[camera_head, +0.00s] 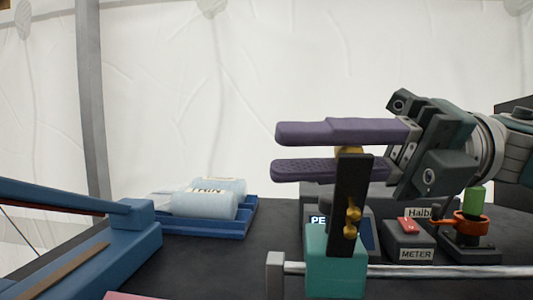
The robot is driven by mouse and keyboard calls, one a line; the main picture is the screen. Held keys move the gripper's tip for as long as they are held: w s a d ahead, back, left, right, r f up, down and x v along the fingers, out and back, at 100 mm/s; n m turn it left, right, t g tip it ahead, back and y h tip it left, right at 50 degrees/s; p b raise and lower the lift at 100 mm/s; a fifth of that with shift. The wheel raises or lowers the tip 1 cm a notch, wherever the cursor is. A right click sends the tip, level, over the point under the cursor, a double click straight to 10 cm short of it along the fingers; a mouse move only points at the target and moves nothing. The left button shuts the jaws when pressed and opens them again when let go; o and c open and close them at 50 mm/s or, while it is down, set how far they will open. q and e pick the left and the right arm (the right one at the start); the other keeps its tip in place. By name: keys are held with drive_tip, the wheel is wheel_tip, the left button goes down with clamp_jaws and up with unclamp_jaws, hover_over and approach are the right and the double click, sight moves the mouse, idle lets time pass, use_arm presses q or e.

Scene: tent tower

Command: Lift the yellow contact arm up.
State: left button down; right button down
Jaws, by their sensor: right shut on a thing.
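My right gripper (276,152) reaches in from the right with two long purple fingers, one above the other. The yellow contact arm (348,150) shows as a small brass-yellow piece between the fingers, at the top of a black upright post (352,185). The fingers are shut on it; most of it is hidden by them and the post. The post stands on a teal block (335,270) and carries more brass fittings (352,222) lower down. My left gripper is not in view.
A blue tray (215,232) holds pale blue rolls. A blue lever-like device (130,235) stands at left. Right of the post are a METER box (410,240) with a red switch and an orange clamp (460,222) around a green piece. A metal rod (420,270) crosses in front.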

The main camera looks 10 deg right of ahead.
drive_tip(key=shift+w+d+m, duration=0.2)
drive_tip(key=shift+w+m, duration=0.45)
drive_tip(key=shift+m, duration=0.25)
drive_tip(key=c, duration=0.7)
unclamp_jaws()
drive_tip(key=shift+r, duration=0.1)
drive_tip(key=shift+d+b, duration=0.1)
drive_tip(key=shift+b, duration=0.2)
